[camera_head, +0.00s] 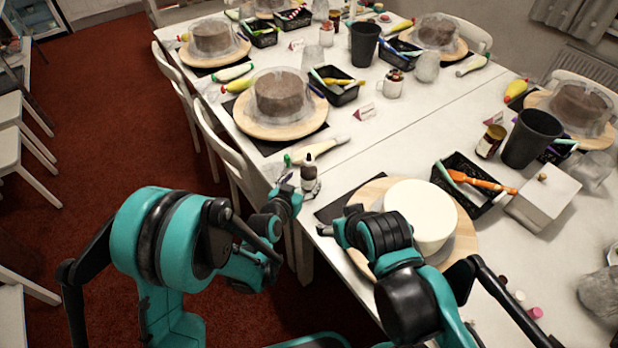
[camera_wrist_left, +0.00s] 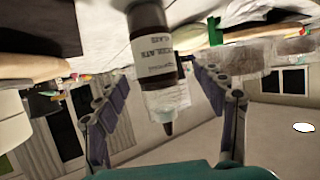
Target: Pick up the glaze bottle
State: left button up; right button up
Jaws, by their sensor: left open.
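The glaze bottle (camera_head: 308,175), dark brown with a pale label, stands upright on the white table near its front edge. My left gripper (camera_head: 288,187) is open just left of the bottle. In the left wrist view, which is upside down, the bottle (camera_wrist_left: 152,50) appears between the two spread fingers of my left gripper (camera_wrist_left: 158,80), with visible room on both sides. Its label reads chocolate glaze, and its clear cap and dark tip point down in that picture. My right gripper (camera_head: 331,229) is at the table edge by the cake; its fingers are too unclear to judge.
A white cake (camera_head: 418,212) on a wooden turntable (camera_head: 374,190) is right of the bottle, beside my right arm. A piping bag (camera_head: 318,148) lies just behind the bottle. A black basket (camera_head: 456,168) and dark cup (camera_head: 530,138) stand farther right. A chair (camera_head: 222,150) is left.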

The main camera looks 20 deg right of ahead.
aim_at(306, 179)
pick_arm(q)
jog(key=b+x, duration=0.1)
jog(key=x, duration=0.3)
jog(key=shift+s+d+b, duration=0.15)
jog(key=shift+d+b, duration=0.05)
jog(key=shift+b, duration=0.1)
jog(key=shift+w+d, duration=0.25)
jog(key=shift+w, duration=0.1)
jog(key=c, duration=0.9)
